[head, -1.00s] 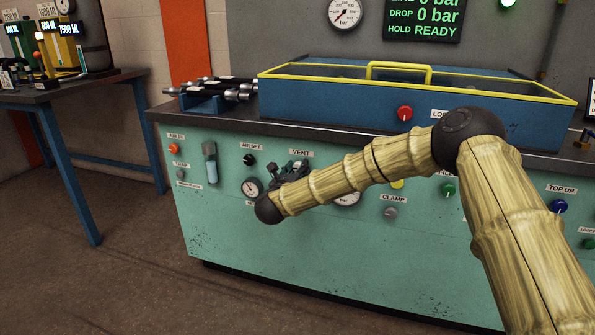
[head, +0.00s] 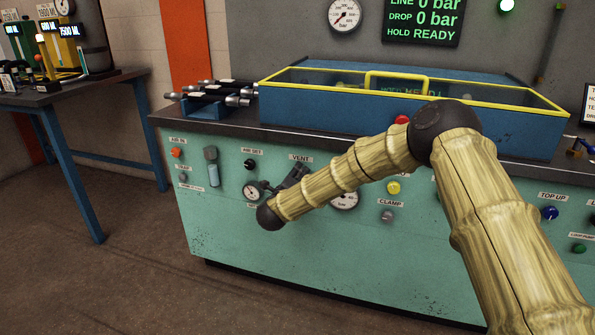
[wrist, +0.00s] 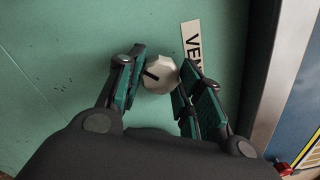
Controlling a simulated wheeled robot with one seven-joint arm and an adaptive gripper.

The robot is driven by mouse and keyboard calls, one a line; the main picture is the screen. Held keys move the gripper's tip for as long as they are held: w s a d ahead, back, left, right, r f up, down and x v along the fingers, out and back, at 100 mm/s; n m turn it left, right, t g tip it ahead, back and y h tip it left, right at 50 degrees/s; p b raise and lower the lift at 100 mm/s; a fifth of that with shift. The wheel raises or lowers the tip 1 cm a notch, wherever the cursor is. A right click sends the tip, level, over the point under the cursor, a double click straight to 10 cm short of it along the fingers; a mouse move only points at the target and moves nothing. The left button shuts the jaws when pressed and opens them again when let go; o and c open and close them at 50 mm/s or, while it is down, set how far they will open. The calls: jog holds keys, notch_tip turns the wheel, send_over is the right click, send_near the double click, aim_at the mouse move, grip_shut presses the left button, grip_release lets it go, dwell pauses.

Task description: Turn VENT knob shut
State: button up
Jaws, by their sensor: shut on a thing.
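The VENT knob (wrist: 161,76) is a pale faceted knob with a dark pointer line on the teal panel, seen in the wrist view. My gripper (wrist: 160,80) has one finger on each side of it and is shut on it. The VENT label (wrist: 192,48) is right beside the knob. In the head view my gripper (head: 295,175) is at the panel just below the VENT label (head: 301,158), and the knob is hidden behind the gripper and arm.
A gauge (head: 252,192) and the AIR SET knob (head: 250,164) are left of my gripper. The CLAMP knob (head: 387,215) and a yellow knob (head: 393,187) are to its right. A blue tray with yellow rim (head: 300,86) stands on the bench above. The floor at left is clear.

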jog(key=shift+r+n+p, duration=0.1)
jog(key=shift+n+p, duration=2.4)
jog(key=shift+n, duration=2)
jog(key=o, duration=1)
jog(key=shift+o, duration=0.2)
jog(key=v, duration=1.2)
